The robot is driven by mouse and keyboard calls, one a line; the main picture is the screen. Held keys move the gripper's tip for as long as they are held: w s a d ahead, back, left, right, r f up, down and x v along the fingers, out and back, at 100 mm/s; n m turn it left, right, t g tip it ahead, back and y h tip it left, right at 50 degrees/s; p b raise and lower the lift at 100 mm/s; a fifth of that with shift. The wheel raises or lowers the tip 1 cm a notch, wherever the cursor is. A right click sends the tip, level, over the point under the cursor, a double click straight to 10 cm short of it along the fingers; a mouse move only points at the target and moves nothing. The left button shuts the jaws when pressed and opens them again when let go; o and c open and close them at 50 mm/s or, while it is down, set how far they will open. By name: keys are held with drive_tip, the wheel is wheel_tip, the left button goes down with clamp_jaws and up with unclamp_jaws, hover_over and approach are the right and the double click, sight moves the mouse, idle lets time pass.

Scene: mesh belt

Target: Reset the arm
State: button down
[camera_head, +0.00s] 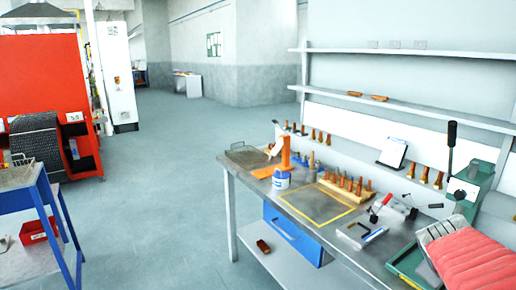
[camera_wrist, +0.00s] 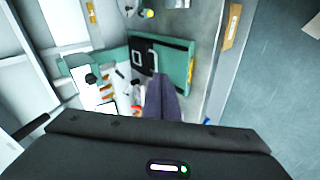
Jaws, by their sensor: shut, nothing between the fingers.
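My gripper (camera_wrist: 162,82) shows in the wrist view as a dark grey, narrow shape rising from the black gripper body at the bottom. Its fingers are together, with nothing seen between them. Past the fingertips is a green-framed panel or case (camera_wrist: 178,62) with dark parts, blurred and seen at a slant.
In the head view, a grey workbench (camera_head: 232,182) runs along the right, with wooden-handled tools (camera_head: 346,183), a blue-labelled pot (camera_head: 281,180), a green lever press (camera_head: 466,185) and a red ribbed pad (camera_head: 474,262). A blue-framed stand (camera_head: 62,212) is left. The middle floor is clear.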

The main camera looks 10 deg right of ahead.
drive_tip(key=w+a+r+m+t+y, duration=0.2)
drive_tip(key=w+a, duration=0.2)
drive_tip(key=a, duration=0.4)
drive_tip(key=w+a+r+m+t+y, duration=0.1)
drive_tip(key=w+a+r+m, duration=0.15)
drive_tip(key=a, duration=0.55)
drive_tip(key=s+a+f+g+y, duration=0.1)
drive_tip(key=s+a+f, duration=0.3)
drive_tip(key=a, duration=0.5)
drive_tip(key=s+a+f+g+y, duration=0.1)
drive_tip(key=s+a+f+y, duration=0.3)
drive_tip(key=s+a, duration=0.4)
drive_tip(key=shift+s+a+n+g, duration=0.3)
drive_tip(key=shift+a+n+g, duration=0.1)
drive_tip(key=shift+n, duration=0.05)
drive_tip(key=c, duration=2.5)
unclamp_jaws()
drive_tip(key=o, duration=0.8)
drive_tip(key=shift+c, duration=0.2)
